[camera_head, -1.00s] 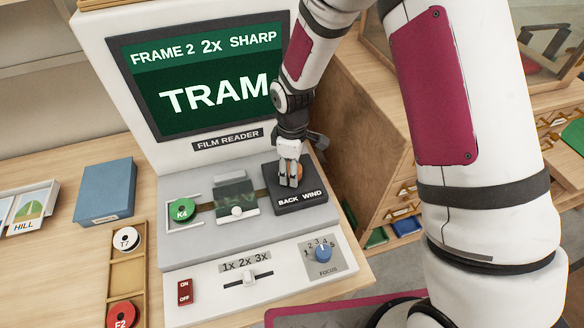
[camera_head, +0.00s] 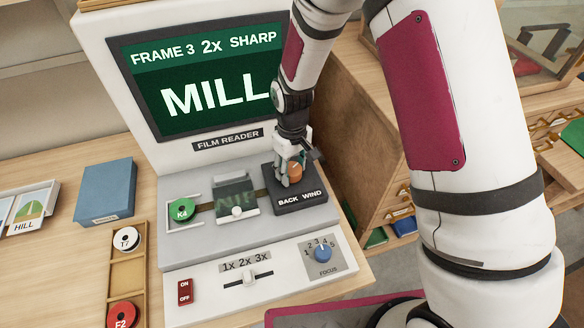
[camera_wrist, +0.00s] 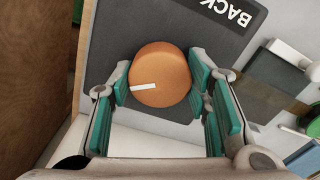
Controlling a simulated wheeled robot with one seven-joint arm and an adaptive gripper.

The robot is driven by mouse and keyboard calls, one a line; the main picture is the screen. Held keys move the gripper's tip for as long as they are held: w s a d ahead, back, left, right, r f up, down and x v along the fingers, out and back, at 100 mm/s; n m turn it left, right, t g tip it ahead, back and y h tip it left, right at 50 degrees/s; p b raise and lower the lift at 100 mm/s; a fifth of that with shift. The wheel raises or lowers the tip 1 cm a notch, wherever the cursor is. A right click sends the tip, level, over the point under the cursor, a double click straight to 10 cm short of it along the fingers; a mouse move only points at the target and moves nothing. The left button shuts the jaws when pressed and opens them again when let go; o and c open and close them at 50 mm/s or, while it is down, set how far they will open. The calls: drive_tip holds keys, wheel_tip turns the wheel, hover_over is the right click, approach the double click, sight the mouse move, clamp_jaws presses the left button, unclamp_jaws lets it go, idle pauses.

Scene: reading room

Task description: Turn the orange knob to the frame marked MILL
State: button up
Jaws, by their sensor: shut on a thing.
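The orange knob (camera_head: 295,170) stands on the dark BACK/WIND panel (camera_head: 316,198) at the right of the film reader. In the wrist view the knob (camera_wrist: 160,75) shows a white mark pointing left, and the panel is below it. My gripper (camera_head: 290,175) is at the knob, its teal pads on both sides of it; in the wrist view the gripper (camera_wrist: 158,88) is shut on the knob. The screen (camera_head: 205,85) reads FRAME 3, 2x, SHARP and MILL.
A green K4 reel (camera_head: 182,211) and a film gate (camera_head: 237,195) lie left of the panel. The focus dial (camera_head: 322,252), zoom slider (camera_head: 249,278) and red switch (camera_head: 185,292) are in front. A wooden cabinet (camera_head: 365,150) stands close on the right.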

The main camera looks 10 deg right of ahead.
sight(292, 168)
drive_tip(key=shift+m, duration=0.3)
drive_tip(key=o, duration=1.2)
wheel_tip(292, 168, up, 12)
drive_tip(key=shift+r, duration=0.1)
